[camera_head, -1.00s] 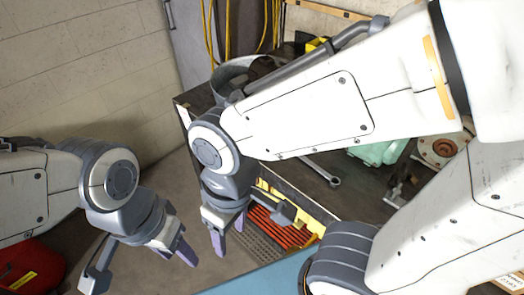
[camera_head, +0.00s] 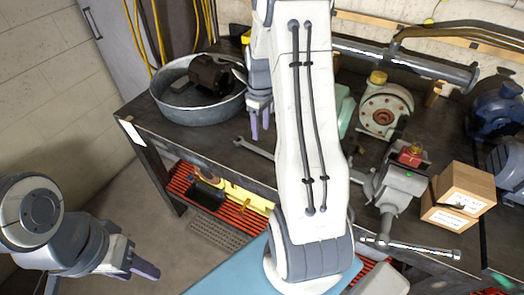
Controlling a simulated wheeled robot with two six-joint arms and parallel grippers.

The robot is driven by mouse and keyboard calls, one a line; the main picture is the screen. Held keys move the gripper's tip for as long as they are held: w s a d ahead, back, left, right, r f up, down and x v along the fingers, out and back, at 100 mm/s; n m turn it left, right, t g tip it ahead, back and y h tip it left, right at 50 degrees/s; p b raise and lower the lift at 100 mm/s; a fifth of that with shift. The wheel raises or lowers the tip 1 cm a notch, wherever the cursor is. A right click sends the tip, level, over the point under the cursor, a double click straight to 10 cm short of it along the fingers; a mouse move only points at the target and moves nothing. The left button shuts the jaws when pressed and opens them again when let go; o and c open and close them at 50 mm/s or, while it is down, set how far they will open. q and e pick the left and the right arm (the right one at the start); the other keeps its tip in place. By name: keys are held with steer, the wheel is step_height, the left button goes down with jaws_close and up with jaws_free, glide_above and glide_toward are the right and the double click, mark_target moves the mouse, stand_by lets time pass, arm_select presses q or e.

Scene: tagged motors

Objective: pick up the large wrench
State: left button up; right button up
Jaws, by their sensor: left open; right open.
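My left gripper (camera_head: 138,270) is open and empty at the lower left, away from the bench and over the floor.
A round metal tub (camera_head: 198,108) with a dark motor (camera_head: 210,75) stands on the bench's left. To the right are a green and cream motor (camera_head: 385,108), a vise (camera_head: 398,185), a cardboard box (camera_head: 462,195) and blue motors (camera_head: 497,115). A red slatted shelf (camera_head: 235,212) lies below.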

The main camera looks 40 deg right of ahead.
glide_above(262, 151)
steer(key=f, duration=0.4)
steer(key=shift+a+f+p, duration=0.15)
steer(key=shift+a+p, duration=0.05)
steer(key=shift+p, duration=0.15)
steer(key=f+p, duration=0.1)
steer(key=f, duration=0.1)
steer(key=f+p, duration=0.1)
steer(key=f, duration=0.1)
steer(key=shift+s+d+f, duration=0.15)
steer(key=shift+d+f, duration=0.05)
steer(key=shift+f, duration=0.45)
jaws_close()
steer(key=shift+r, duration=0.1)
stand_by(0.3)
